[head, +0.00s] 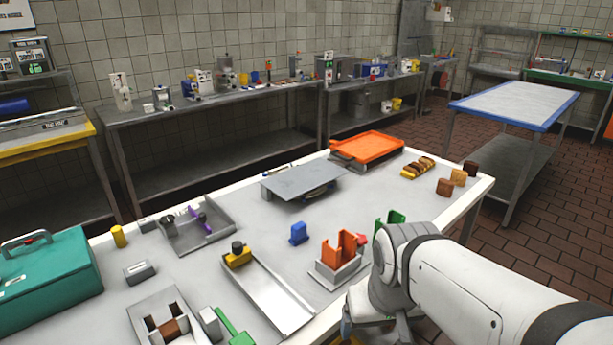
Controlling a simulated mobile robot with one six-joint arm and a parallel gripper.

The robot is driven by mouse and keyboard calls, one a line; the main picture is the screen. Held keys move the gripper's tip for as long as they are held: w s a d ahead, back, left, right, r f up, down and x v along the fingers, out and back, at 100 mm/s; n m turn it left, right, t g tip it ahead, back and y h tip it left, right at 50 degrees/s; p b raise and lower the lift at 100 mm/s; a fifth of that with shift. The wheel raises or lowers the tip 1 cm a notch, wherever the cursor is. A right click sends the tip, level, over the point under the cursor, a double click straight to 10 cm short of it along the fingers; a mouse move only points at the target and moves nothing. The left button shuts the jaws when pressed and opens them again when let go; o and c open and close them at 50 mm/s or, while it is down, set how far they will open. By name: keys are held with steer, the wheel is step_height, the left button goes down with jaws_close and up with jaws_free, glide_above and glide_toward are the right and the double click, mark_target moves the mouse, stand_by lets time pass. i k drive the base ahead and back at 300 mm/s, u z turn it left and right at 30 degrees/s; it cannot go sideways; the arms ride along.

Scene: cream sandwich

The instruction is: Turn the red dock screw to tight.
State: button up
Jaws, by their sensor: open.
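A small red piece (360,239), which looks like the red dock screw, sits at the right side of an orange upright dock (331,254) with a grey base (338,278). It is small, and how tight it is cannot be read. My gripper (375,329) hangs below the white arm at the bottom, just in front of the table edge, to the right of and nearer than the dock. It is open and apart from the screw; its lower part is cut off by the frame.
A green bracket (390,220) stands behind my wrist, partly hidden. A blue block (298,233) and a long metal tray (275,295) lie left of the dock. A raised grey plate (303,180) and orange tray (367,146) stand farther back. Bare tabletop (385,192) lies behind the dock.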

mark_target(362, 240)
steer(key=k, duration=1.3)
steer(key=z, duration=0.45)
steer(key=i, duration=0.7)
steer(key=z, duration=0.55)
steer(key=i, duration=1.25)
steer(key=u, duration=0.55)
